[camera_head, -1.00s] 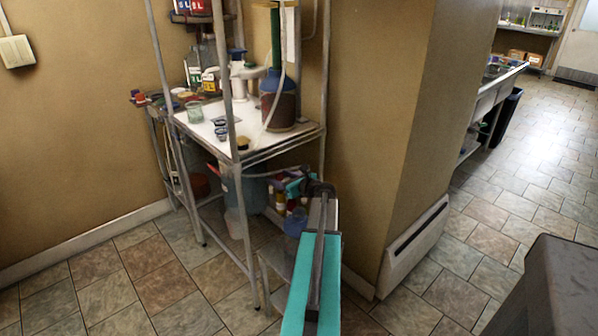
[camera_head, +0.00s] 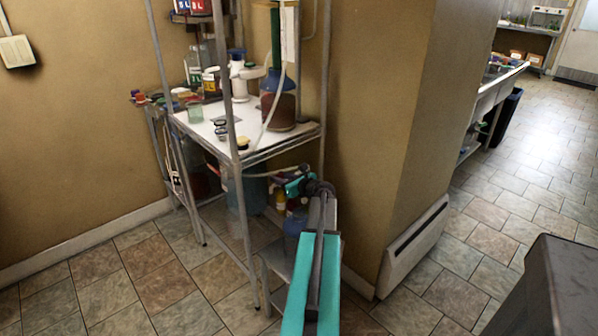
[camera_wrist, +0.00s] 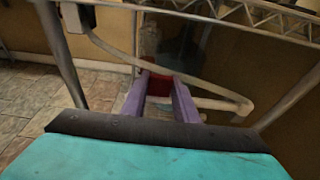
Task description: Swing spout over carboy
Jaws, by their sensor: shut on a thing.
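A pale bent pipe, which looks like the spout (camera_wrist: 222,104), crosses the wrist view and folds back at an elbow on the right. It also shows in the head view (camera_head: 265,174) below the tabletop. My gripper (camera_wrist: 158,92) has its two purple fingers closed on the pipe's short arm, with a red piece between the fingertips. In the head view my gripper (camera_head: 297,186) is below the right end of the table. A blue jug with brown contents, possibly the carboy (camera_head: 280,108), stands on the tabletop. A blue round vessel (camera_head: 292,224) is partly hidden beside my arm; I cannot tell which is the carboy.
The white tabletop (camera_head: 200,128) holds bottles and small jars. A bluish bucket (camera_head: 246,194) stands under it behind a metal frame post (camera_head: 228,95). A wall corner (camera_head: 365,150) is close on the right. The tiled floor at the left (camera_head: 120,280) is clear.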

